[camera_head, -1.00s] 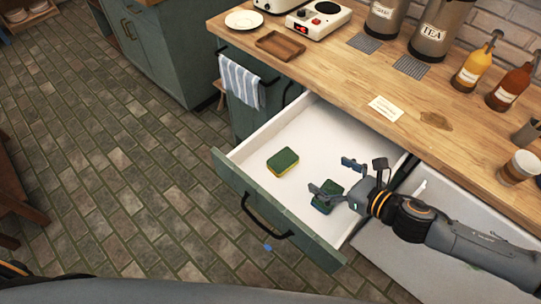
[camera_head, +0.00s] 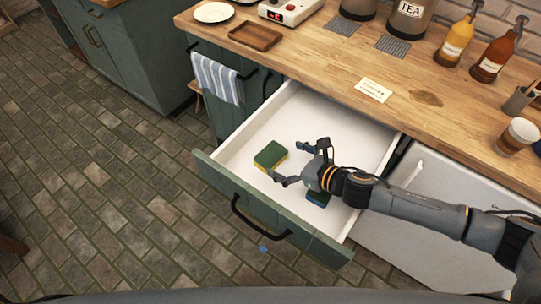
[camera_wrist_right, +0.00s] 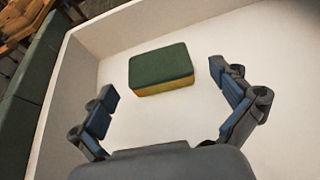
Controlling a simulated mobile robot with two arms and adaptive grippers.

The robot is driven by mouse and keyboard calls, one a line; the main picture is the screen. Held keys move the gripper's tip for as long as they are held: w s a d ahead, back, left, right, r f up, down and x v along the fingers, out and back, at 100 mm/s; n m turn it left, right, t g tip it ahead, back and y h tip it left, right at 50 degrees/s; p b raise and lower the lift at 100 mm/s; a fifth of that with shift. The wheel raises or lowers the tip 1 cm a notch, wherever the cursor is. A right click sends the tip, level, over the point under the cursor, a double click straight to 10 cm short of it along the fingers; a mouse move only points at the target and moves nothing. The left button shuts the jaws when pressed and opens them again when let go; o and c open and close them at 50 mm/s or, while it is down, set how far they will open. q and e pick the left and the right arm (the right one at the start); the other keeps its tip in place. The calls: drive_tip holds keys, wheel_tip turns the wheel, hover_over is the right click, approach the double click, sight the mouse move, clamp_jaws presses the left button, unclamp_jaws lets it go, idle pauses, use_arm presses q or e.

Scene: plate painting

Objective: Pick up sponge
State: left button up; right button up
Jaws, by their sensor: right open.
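A green and yellow sponge (camera_head: 270,155) lies flat in the open white drawer (camera_head: 246,133), toward its left side. It also shows in the right wrist view (camera_wrist_right: 161,70), green side up, just ahead of the fingers. My right gripper (camera_head: 291,162) is open and empty, low over the drawer to the right of this sponge. Its fingers in the wrist view (camera_wrist_right: 163,84) point at the sponge from either side, apart from it. A second sponge, with a blue lower part (camera_head: 317,197), lies partly hidden under my right gripper. My left gripper is not in view.
The drawer's green front (camera_head: 300,232) with a black handle and its white walls enclose the sponges. The wooden counter (camera_head: 340,75) above holds a small tray (camera_head: 256,37), a card (camera_head: 373,90), bottles and a cup (camera_head: 517,136). The drawer floor left of my gripper is otherwise clear.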

sight(274, 157)
drive_tip(key=x, duration=0.5)
drive_tip(key=shift+a+f, duration=0.35)
drive_tip(key=shift+f, duration=0.05)
drive_tip(key=c, duration=0.6)
